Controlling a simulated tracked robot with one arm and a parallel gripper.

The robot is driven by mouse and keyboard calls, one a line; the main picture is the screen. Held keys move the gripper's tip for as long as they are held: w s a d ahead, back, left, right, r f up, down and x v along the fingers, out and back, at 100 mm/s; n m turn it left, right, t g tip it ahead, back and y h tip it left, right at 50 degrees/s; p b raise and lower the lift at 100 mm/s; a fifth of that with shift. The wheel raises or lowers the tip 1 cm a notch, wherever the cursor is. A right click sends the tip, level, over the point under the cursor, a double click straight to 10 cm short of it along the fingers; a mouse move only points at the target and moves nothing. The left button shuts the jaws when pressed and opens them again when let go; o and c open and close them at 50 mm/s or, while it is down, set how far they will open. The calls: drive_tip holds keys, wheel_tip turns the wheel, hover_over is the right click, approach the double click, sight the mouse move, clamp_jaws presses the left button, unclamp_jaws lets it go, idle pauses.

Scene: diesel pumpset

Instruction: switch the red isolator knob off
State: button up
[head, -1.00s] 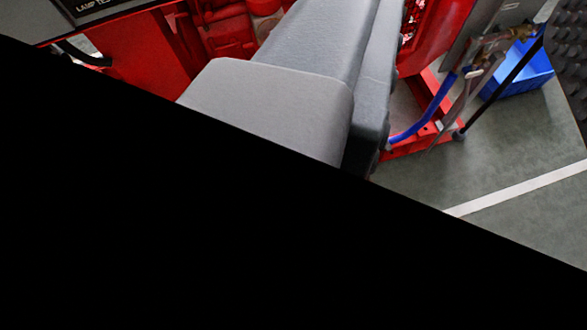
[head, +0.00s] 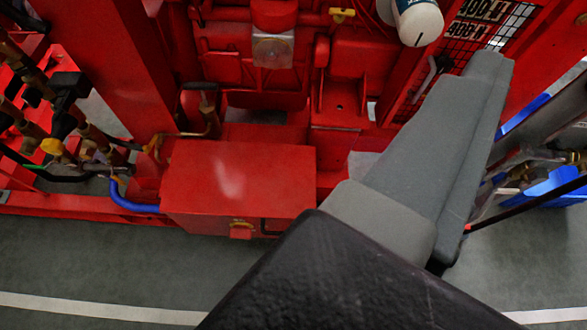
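I cannot make out the red isolator knob for certain. A small red part with a yellowish top (head: 241,231) sits on the lower front edge of a red box (head: 240,175) in the head view; I cannot tell whether it is the knob. My gripper (head: 492,60) shows as two long grey fingers lying side by side, with no clear gap between them. It points up and right, to the right of the red box and in front of the red engine frame. It appears shut, with nothing seen between the fingers. My dark arm part covers the lower middle.
A red engine (head: 275,60) and red frame stand behind the box. A white cylinder (head: 417,20) is at the top. Hoses and brass fittings (head: 90,140) crowd the left. A blue bin (head: 560,185) is at right. Grey floor with a white line (head: 80,307) lies clear in front.

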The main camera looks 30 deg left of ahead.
drive_tip(key=w+f+n+y+p, duration=0.1)
drive_tip(key=w+f+n, duration=0.1)
drive_tip(key=w+f, duration=0.6)
drive_tip(key=w+f+n+y, duration=0.1)
drive_tip(key=w+f, duration=0.4)
drive_tip(key=f, duration=0.8)
drive_tip(key=n+y+p, duration=0.2)
drive_tip(key=y+p, duration=0.1)
drive_tip(key=y, duration=0.6)
approach(241, 234)
drive_tip(key=b+x, duration=0.5)
drive_tip(key=x, duration=0.3)
drive_tip(key=shift+a+g, duration=0.2)
drive_tip(key=shift+g, duration=0.1)
